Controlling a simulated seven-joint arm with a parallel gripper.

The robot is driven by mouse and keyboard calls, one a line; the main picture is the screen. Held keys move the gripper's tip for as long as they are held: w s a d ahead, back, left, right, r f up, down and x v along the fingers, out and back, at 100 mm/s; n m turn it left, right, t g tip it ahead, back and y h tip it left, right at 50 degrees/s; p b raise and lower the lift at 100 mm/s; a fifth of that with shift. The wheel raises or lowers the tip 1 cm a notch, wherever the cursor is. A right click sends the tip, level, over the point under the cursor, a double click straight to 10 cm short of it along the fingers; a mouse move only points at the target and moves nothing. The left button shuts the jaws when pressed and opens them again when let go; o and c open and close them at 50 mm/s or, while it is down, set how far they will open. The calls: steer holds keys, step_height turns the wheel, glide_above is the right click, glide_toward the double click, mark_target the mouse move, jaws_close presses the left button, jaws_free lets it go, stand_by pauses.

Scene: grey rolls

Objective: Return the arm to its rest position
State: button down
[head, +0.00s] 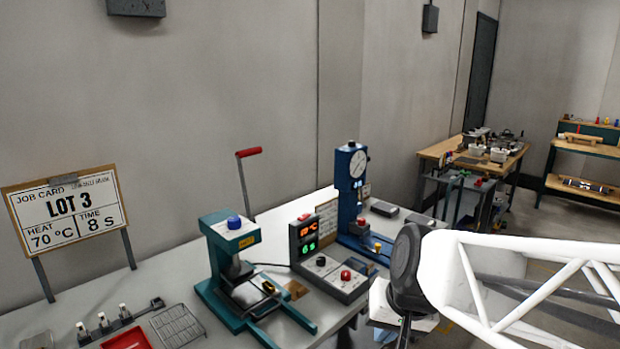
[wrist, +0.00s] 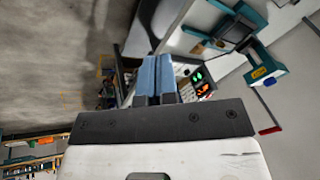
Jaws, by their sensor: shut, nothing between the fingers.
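My gripper (wrist: 157,75) shows in the wrist view as two blue-grey fingers side by side, shut with nothing between them. It is held up in the air, and the bench and machines show beyond it at a tilt. In the head view my white lattice arm reaches in from the right edge, with a dark rounded joint at its left end. The fingers cannot be made out in the head view.
A grey bench (head: 180,270) carries a teal press (head: 240,265), a control box with a lit display (head: 308,240) and a blue gauge stand (head: 350,190). A job card board (head: 68,212) reads LOT 3, 70 °C, 8 s. A wire rack (head: 178,325) lies at the front. A wooden table (head: 440,150) stands behind.

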steer(key=s+d+r+n+h, duration=0.1)
steer(key=s+d+h, duration=0.1)
steer(key=s+d, duration=0.4)
steer(key=s, duration=0.2)
steer(key=shift+s+r+g+h, duration=0.2)
steer(key=shift+s+g+h, duration=0.1)
stand_by(0.6)
